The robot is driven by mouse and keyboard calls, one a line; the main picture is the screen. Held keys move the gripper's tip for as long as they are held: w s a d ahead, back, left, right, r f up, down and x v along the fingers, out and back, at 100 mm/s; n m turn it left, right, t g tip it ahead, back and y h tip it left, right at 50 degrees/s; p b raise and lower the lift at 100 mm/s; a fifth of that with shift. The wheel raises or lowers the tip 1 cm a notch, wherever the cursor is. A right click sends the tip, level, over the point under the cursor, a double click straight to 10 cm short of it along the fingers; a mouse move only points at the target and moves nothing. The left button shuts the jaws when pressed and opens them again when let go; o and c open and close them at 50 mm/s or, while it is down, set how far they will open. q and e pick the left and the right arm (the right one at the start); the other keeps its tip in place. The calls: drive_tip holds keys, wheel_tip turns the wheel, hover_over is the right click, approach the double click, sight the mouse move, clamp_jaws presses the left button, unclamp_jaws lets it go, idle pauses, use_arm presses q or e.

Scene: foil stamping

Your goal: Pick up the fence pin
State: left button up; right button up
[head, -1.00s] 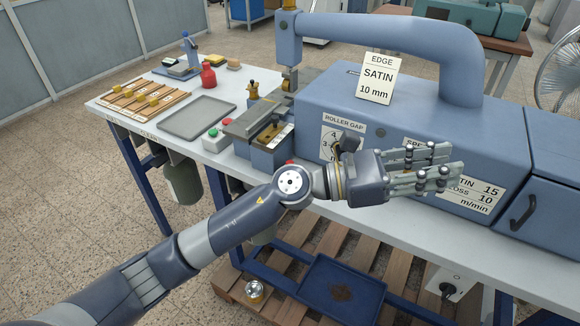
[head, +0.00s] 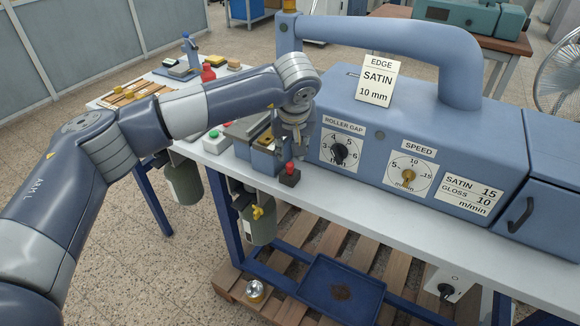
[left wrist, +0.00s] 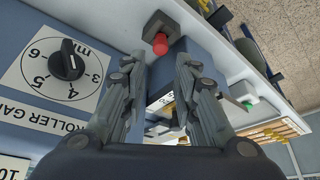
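A small red-topped piece (head: 289,168), which I take to be the fence pin, stands upright in a dark square block at the front of the bench, beside the blue machine. It also shows in the left wrist view (left wrist: 160,44), just beyond the gap between the fingertips. My left gripper (left wrist: 160,65) is open and empty, with its two fingers apart. In the head view the left gripper (head: 292,138) points down, just above and behind the red top, partly hidden by its own wrist. My right gripper is in neither view.
The blue machine (head: 440,125) with its roller gap dial (head: 340,151) and speed dial (head: 408,176) stands close to the right of the gripper. A green-button box (head: 214,138) is to the left. The bench front strip (head: 400,215) is clear.

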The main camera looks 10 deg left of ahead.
sight(290, 165)
use_arm(q)
drive_tip(key=shift+x, duration=0.95)
drive_tip(key=p+x, duration=0.1)
drive_tip(key=x, duration=0.1)
drive_tip(key=s+p+x, duration=0.1)
drive_tip(key=x, duration=0.1)
drive_tip(key=shift+w+f+p, duration=0.2)
drive_tip(key=shift+f+p, duration=0.15)
drive_tip(key=shift+f, duration=0.2)
drive_tip(key=shift+w+f, duration=0.15)
drive_tip(key=shift+f, duration=0.2)
clamp_jaws()
